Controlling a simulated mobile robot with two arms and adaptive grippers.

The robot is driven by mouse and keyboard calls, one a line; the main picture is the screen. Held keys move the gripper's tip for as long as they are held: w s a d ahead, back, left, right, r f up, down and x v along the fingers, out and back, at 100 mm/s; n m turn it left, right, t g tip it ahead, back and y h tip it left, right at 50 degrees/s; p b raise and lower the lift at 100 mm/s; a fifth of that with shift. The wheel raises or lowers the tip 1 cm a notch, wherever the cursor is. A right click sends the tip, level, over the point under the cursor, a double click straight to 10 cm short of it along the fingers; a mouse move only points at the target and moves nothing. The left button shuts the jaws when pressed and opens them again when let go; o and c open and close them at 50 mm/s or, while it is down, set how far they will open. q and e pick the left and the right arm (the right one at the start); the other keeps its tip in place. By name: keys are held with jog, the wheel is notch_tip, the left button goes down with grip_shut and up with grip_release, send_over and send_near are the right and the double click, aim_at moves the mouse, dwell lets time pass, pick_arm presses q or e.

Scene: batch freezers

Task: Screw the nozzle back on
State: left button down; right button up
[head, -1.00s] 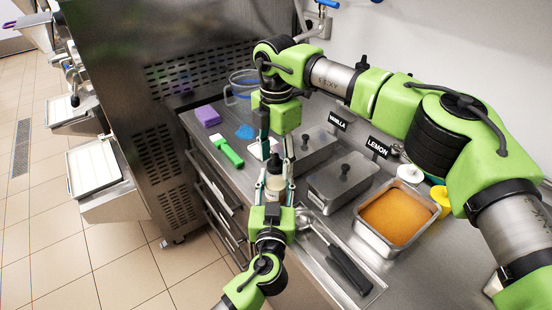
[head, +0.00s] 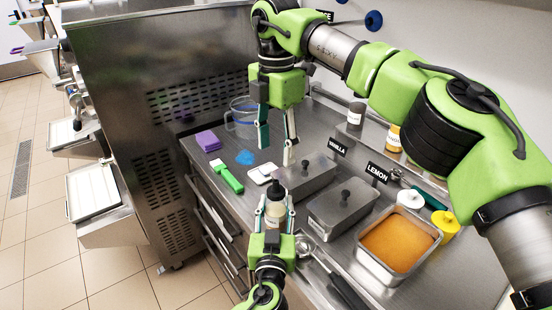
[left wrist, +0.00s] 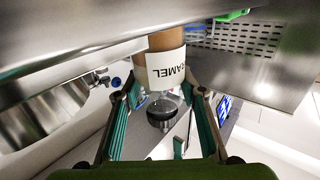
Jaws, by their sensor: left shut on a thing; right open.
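My left gripper (head: 273,209) is shut on a sauce bottle (head: 274,208) with a pale label, held upright at the counter's front edge. In the left wrist view the bottle's label (left wrist: 166,69) reads "...AMEL", and the rest is turned away. A dark nozzle (head: 277,188) sits at the bottle's top; I cannot tell how tightly it is seated. A dark round part of the bottle's end (left wrist: 162,108) also shows between my left fingers in the wrist view. My right gripper (head: 276,153) is open and empty above the nozzle, with its fingers pointing down.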

pick_arm(q)
jog(key=c, duration=1.2)
grip_release()
jog(key=shift+c, duration=0.2)
jog(key=s, duration=1.2)
jog(key=shift+a, duration=0.35)
